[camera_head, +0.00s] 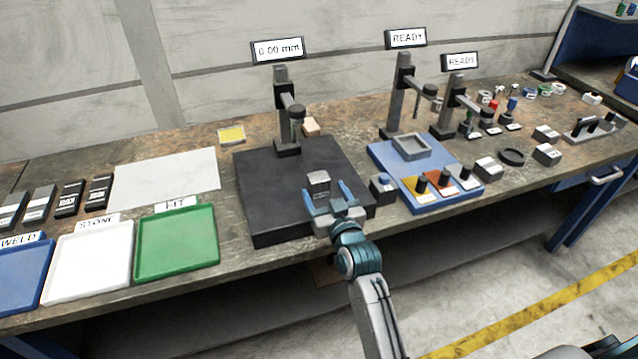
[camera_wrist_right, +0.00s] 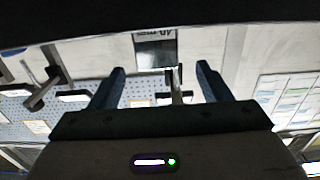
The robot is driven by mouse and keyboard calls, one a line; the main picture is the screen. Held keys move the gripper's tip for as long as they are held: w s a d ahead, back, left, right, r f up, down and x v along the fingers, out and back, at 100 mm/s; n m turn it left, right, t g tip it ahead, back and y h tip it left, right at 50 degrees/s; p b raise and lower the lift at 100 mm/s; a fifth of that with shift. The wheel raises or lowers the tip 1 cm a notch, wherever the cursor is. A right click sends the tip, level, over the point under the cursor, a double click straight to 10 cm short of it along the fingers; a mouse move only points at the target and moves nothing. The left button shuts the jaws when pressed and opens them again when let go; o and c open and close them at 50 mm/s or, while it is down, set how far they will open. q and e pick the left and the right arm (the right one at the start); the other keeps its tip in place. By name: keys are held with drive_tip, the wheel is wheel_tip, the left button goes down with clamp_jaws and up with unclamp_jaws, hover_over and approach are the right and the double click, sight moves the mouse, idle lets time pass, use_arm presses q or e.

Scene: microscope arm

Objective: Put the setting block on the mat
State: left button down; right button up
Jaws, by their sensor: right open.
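The setting block, a small grey metal block (camera_head: 319,182), appears to stand on the black plate (camera_head: 270,205) near its front right. My right gripper (camera_head: 326,194) is open, with its two fingers at the near side of the block. In the right wrist view the block (camera_wrist_right: 155,50), with dark lettering on a pale face, shows beyond and between the open fingertips (camera_wrist_right: 161,69). I cannot tell whether a finger touches it. The mat, a plain pale grey sheet (camera_head: 165,180), lies bare to the left of the black plate. My left gripper is not in view.
A gauge stand (camera_head: 283,130) with a "0.00 mm" display rises at the plate's back. Green (camera_head: 178,243) and white (camera_head: 88,262) trays lie in front of the mat. A blue base (camera_head: 385,157) with a grey tray stands right of the plate. A yellow pad (camera_head: 232,134) lies behind.

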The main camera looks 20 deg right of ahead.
sight(321, 183)
drive_tip(key=w+p, duration=0.1)
drive_tip(key=w, duration=0.3)
drive_tip(key=shift+d, duration=0.1)
drive_tip(key=shift+w, duration=0.2)
drive_tip(key=shift+c, duration=0.6)
drive_tip(key=c, duration=0.7)
clamp_jaws()
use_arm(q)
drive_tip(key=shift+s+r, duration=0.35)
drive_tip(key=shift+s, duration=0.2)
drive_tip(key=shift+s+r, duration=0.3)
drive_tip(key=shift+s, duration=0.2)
use_arm(e)
drive_tip(key=shift+r, duration=0.1)
